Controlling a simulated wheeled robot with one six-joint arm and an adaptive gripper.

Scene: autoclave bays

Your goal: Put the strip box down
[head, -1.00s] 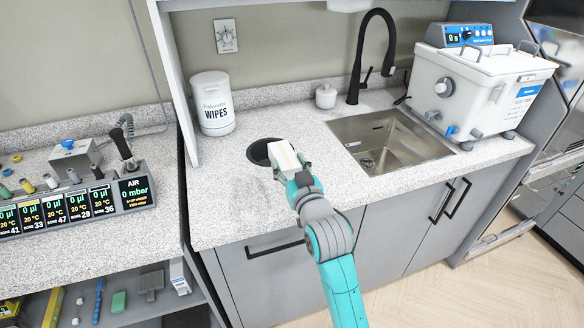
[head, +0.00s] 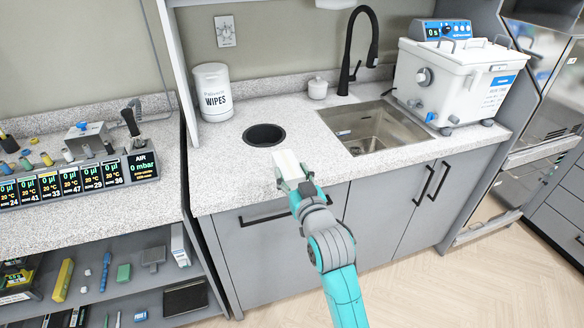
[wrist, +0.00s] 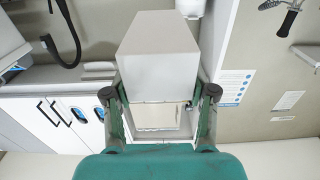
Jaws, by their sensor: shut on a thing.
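The strip box is a plain white box (head: 288,164). My gripper (head: 292,183) is shut on it in the head view, in front of the round dark opening and over the front part of the speckled counter (head: 234,172). I cannot tell whether the box touches the counter. In the wrist view the white box (wrist: 158,52) fills the upper middle, between the two fingers of my gripper (wrist: 160,95). Its far side is hidden.
A round dark opening (head: 264,135) lies behind the box. The steel sink (head: 375,128) is to the right, with a black tap (head: 358,50). A wipes tub (head: 213,92) and a small white jar (head: 318,88) stand at the back. The counter's left part is clear.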

